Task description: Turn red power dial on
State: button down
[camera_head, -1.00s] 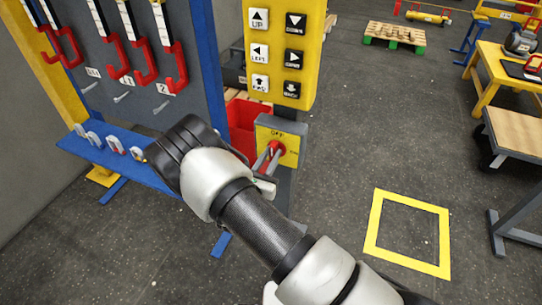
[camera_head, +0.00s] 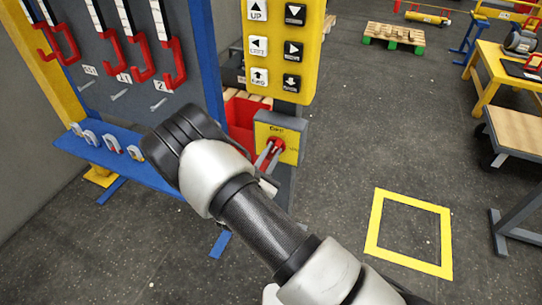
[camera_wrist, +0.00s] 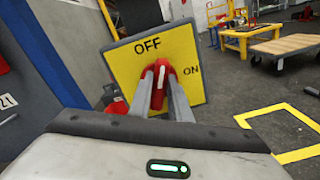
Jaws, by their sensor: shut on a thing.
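The red power dial (camera_wrist: 158,92) sits on a yellow plate (camera_wrist: 178,55) marked OFF at the top and ON at the right, as the wrist view shows. The dial's white mark points up toward OFF in that view, with the plate tilted slightly. My gripper (camera_wrist: 162,72) is shut on the dial, one finger on each side of it. In the head view the red dial (camera_head: 277,146) shows past my gripper's fingers (camera_head: 270,152), on the yellow box (camera_head: 282,127) below the button panel. My wrist hides part of the box's surroundings.
A yellow panel with arrow buttons (camera_head: 312,62) stands directly above the dial box. A blue shelf (camera_head: 110,155) and a board with red-hooked tools (camera_head: 145,75) are to the left. A red bin (camera_head: 240,115) is behind. Open floor with a yellow square outline (camera_head: 376,225) lies right.

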jog(key=m+b, duration=0.2)
jog(key=m, duration=0.1)
jog(key=f+m+b, duration=0.1)
jog(key=m+b, duration=0.1)
jog(key=m, duration=0.1)
jog(key=shift+s+d+m+b, duration=0.1)
jog(key=shift+d+m+b, duration=0.1)
jog(key=shift+m+b, duration=0.15)
jog(key=shift+f+m+b, duration=0.1)
jog(key=shift+m+b, duration=2.85)
jog(key=shift+b, duration=0.35)
jog(key=c, duration=1.6)
grip_release()
jog(key=shift+c, duration=0.2)
jog(key=shift+d, duration=0.1)
jog(key=shift+s, duration=0.1)
jog(key=p+v, duration=0.1)
jog(key=v, duration=1.6)
jog(key=shift+s, duration=0.15)
